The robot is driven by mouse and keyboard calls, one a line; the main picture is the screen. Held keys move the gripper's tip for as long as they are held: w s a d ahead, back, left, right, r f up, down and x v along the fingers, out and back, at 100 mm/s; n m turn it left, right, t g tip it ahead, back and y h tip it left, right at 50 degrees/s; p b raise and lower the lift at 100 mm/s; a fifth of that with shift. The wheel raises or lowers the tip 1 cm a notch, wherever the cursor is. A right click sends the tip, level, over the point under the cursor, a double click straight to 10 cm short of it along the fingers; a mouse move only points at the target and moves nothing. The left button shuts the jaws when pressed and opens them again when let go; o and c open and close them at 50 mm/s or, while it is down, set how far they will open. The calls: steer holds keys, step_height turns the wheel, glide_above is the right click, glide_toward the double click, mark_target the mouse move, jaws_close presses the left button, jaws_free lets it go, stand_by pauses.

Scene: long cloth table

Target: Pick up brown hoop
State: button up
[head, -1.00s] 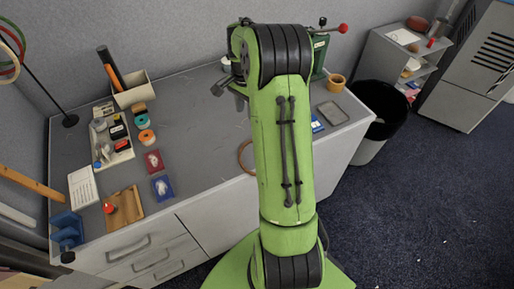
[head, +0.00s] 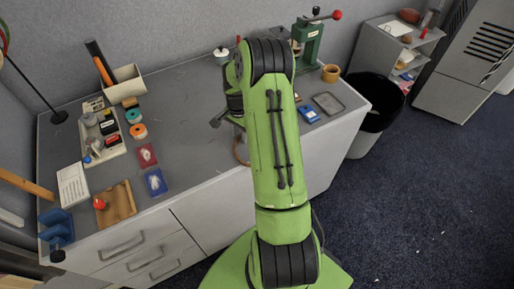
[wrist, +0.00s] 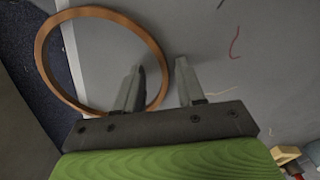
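The brown hoop (wrist: 100,12) is a thin ring. In the wrist view it lies at the upper left, its left part reaching past the table's edge over the dark carpet. In the head view only a bit of the hoop (head: 236,150) shows beside my arm, near the table's front edge; the rest is hidden. The head view hides the fingertips.
The grey table (head: 190,90) has free room left of my arm. A parts tray (head: 100,135), a red card (head: 147,156), a blue card (head: 156,182) and a wooden board (head: 118,203) are left. A green press (head: 306,42) and a tan cup (head: 331,73) stand at the back right.

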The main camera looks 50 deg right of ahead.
steer(key=shift+f, duration=0.1)
jaws_close()
stand_by(0.4)
